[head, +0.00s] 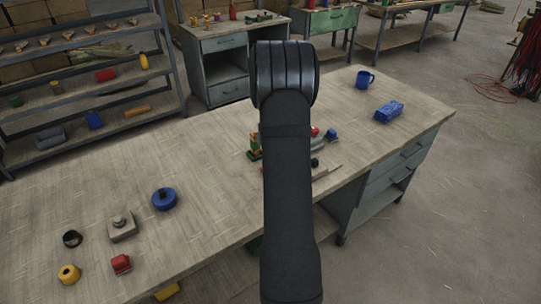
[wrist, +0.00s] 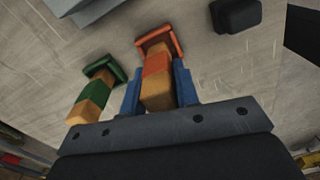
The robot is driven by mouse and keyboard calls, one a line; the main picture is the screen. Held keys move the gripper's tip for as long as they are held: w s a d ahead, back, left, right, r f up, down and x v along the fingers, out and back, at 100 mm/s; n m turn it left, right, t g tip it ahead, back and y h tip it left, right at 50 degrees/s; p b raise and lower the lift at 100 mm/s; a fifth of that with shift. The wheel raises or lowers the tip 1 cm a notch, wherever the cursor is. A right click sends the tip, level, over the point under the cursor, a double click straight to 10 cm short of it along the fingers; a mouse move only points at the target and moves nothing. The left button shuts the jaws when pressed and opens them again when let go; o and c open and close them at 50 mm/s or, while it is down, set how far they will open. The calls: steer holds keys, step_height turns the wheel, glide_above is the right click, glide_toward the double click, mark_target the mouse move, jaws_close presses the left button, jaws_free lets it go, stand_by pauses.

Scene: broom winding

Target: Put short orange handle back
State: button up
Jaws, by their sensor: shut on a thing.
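The short orange handle (wrist: 156,62) shows in the wrist view as a wooden block with an orange band and an orange bracket-like end. My gripper (wrist: 160,80) has its blue fingers on both sides of the wooden part and is shut on it. I cannot tell whether the orange end touches the tabletop. A similar green handle (wrist: 94,92) stands just left of the gripper, apart from it. In the head view my own arm hides the gripper and most of this spot; green parts (head: 254,153) show at the arm's left edge.
On the workbench (head: 215,185), a blue round item (head: 164,199), grey block (head: 121,226), red piece (head: 121,264) and yellow piece (head: 69,274) lie left. A blue mug (head: 365,78) and blue box (head: 389,111) stand far right. A black piece (wrist: 237,14) lies near the handles.

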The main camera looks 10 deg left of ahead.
steer(key=shift+f, duration=0.4)
steer(key=shift+f, duration=0.15)
steer(key=o, duration=1)
steer(key=shift+c, duration=0.2)
step_height(320, 180, up, 12)
steer(key=shift+r, duration=0.2)
steer(key=shift+f, duration=4.25)
